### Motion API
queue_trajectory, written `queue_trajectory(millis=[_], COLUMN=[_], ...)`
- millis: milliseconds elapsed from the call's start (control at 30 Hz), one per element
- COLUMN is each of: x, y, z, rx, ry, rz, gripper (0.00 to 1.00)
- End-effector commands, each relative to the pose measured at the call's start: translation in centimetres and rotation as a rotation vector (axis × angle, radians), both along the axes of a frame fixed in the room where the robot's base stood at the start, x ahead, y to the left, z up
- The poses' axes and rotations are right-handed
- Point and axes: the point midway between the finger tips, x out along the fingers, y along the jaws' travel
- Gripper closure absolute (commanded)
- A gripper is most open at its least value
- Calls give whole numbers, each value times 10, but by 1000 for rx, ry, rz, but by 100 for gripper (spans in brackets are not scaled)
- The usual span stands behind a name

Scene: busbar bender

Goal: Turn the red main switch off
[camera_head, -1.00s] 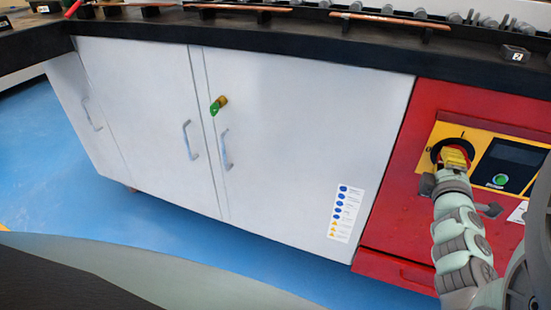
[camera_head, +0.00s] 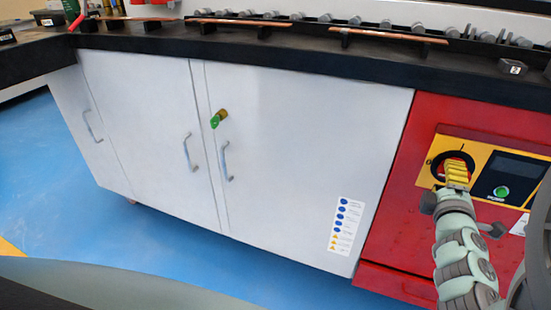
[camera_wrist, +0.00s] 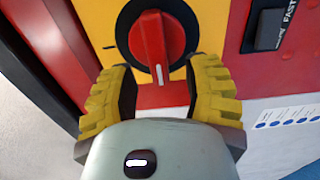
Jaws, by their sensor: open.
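The red main switch (camera_wrist: 152,38) is a rotary knob in a black ring on a yellow plate. In the wrist view its white pointer mark is at the lower end of the knob, facing my gripper (camera_wrist: 160,68). My two yellow fingers are open, one on each side below the knob, with visible gaps and nothing between them. In the head view my gripper (camera_head: 457,172) is in front of the switch (camera_head: 452,158) and hides most of it. The black ring shows to its left. I cannot tell the gripper's exact distance from the knob there.
The switch plate (camera_head: 478,150) is on a red cabinet (camera_head: 390,225), beside a dark display and a green button (camera_head: 501,192). White cabinet doors (camera_head: 290,150) with handles and a green key stand to the left. The black worktop (camera_head: 300,58) overhangs above. Blue floor lies clear in front.

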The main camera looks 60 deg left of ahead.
Motion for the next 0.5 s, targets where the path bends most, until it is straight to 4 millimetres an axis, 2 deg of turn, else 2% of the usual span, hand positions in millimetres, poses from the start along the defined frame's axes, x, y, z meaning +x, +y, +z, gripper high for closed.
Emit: queue_trajectory(millis=[500], x=[-69], y=[-48], z=[0], rx=[-1], ry=[2], rz=[-4], gripper=[52])
